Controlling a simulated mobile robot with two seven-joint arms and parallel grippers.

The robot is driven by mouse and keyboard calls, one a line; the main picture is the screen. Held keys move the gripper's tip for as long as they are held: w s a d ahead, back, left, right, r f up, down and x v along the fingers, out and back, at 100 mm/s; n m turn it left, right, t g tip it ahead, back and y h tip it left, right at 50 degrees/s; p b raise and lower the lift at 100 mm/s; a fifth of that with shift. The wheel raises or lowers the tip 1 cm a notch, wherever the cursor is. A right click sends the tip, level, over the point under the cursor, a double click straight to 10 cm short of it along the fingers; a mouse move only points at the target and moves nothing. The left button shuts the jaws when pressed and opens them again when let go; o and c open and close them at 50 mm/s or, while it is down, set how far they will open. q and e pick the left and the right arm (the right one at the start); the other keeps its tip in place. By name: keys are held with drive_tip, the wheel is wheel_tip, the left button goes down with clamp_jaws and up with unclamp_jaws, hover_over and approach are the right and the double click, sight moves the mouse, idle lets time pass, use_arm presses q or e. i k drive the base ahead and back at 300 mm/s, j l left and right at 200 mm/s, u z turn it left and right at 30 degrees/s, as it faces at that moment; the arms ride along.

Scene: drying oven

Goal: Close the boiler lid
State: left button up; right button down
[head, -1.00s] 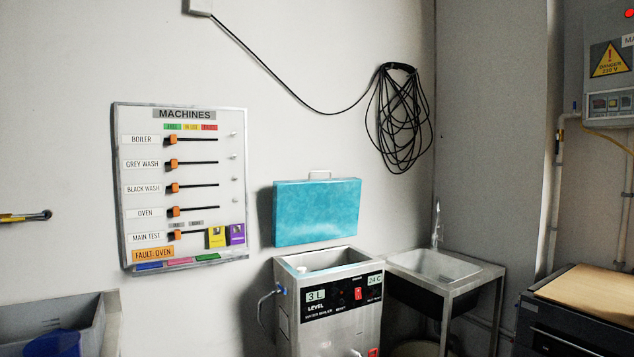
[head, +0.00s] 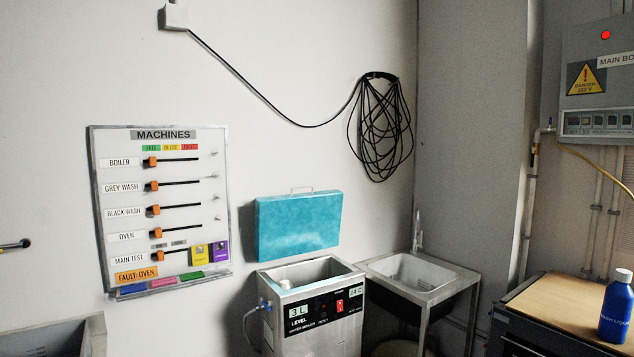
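The boiler (head: 318,322) is a metal box with a black front panel, low in the middle of the head view. Its top is open, and a small pale object shows inside the opening. Neither of my grippers is in view.
A metal sink (head: 415,275) stands right of the boiler. A blue bottle (head: 616,306) stands on a wooden-topped cabinet (head: 555,306) at the right. A machines board (head: 162,210) and a coiled black cable (head: 380,128) hang on the wall. A grey basin (head: 50,340) is at lower left.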

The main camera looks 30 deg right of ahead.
sight(287, 225)
drive_tip(key=i+l+z, duration=0.2)
drive_tip(key=i+l, duration=0.95)
drive_tip(key=l, duration=0.15)
